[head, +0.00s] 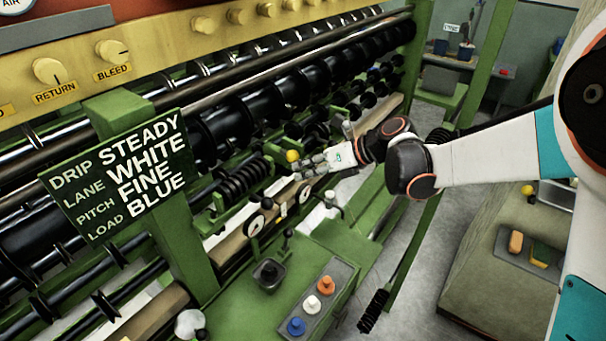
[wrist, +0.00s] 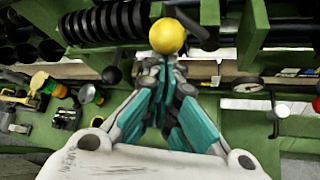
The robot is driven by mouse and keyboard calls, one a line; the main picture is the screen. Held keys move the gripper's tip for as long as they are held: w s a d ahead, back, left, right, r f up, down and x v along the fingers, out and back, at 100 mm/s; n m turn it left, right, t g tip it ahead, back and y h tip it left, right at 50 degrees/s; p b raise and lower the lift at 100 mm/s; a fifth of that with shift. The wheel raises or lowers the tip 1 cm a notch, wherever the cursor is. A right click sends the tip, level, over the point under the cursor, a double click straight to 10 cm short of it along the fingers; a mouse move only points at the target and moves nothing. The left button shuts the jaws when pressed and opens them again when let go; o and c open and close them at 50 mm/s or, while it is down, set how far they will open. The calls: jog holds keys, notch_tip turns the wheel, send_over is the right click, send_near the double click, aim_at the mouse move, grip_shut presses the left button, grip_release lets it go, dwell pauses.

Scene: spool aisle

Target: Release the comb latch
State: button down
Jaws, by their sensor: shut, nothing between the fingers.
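A yellow ball knob (head: 292,156) sits on the green machine front. It may be the comb latch's handle, but no label shows this. In the wrist view the knob (wrist: 167,36) is just beyond my fingertips. My gripper (head: 305,167) reaches in from the right, with its fingertips close to the knob. In the wrist view my gripper (wrist: 163,62) is shut with its tips together and nothing between them. I cannot tell whether the tips touch the knob. The knob's stem is mostly hidden behind it and the fingers.
A black coil spring (head: 243,180) is left of the knob, and round dials (head: 257,224) are below it. A sign board (head: 120,180) stands at left. A panel with orange, white and blue knobs (head: 311,304) is in front. A side bench (head: 500,275) is at right.

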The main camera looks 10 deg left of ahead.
jog(key=shift+w+r, duration=0.1)
jog(key=shift+r, duration=0.15)
dwell(0.6)
